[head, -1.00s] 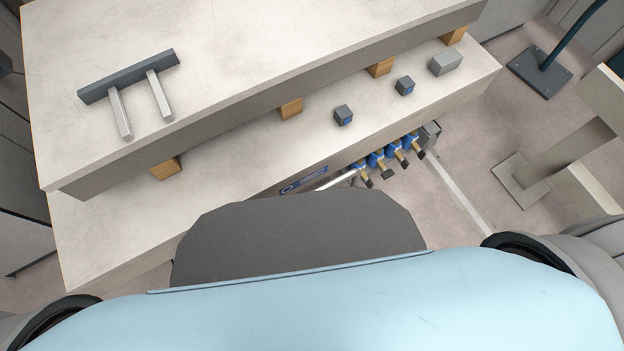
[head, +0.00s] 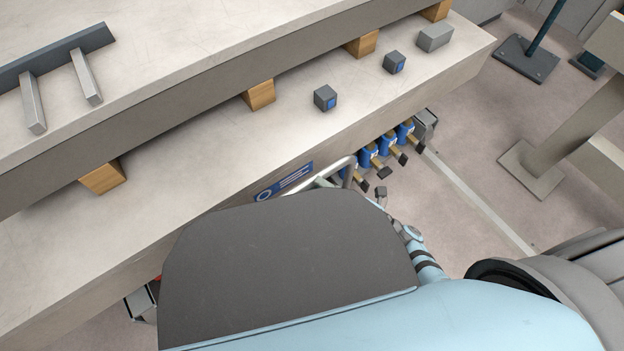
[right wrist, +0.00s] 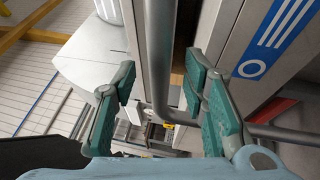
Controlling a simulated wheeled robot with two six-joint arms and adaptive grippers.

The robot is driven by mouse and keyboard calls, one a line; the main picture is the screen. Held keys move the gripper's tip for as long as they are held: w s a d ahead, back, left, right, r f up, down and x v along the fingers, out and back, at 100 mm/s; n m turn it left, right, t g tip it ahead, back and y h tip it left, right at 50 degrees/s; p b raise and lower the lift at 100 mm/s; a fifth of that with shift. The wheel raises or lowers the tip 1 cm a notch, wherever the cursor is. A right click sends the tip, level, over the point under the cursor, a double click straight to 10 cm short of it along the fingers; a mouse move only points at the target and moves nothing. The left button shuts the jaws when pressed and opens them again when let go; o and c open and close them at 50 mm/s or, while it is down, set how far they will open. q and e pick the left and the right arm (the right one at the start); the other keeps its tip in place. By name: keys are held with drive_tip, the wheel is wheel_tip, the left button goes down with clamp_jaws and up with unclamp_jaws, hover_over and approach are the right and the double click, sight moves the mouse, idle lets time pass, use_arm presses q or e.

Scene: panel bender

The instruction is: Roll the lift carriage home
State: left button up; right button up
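A bent grey tube handle (head: 338,172) stands beside the blue-and-white label on the front face of the pale machine bed. It also shows in the right wrist view (right wrist: 160,60), running between the fingers. My right gripper (right wrist: 165,108) has green-padded fingers spread on either side of the tube; the gap looks open. In the head view only a small part of my right gripper (head: 381,193) shows beyond my dark body cover. I cannot tell which part is the lift carriage; most of the area below the bed is hidden. My left gripper is not in view.
Several blue valves with brass-coloured parts (head: 368,158) hang right of the handle along the bed front. Small dark blocks (head: 325,98) sit on the lower ledge (head: 200,150). A post on a base plate (head: 530,170) stands right. Floor there is clear.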

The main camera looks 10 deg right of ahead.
sight(311, 181)
drive_tip(key=x, duration=0.3)
drive_tip(key=shift+w+a, duration=0.2)
clamp_jaws()
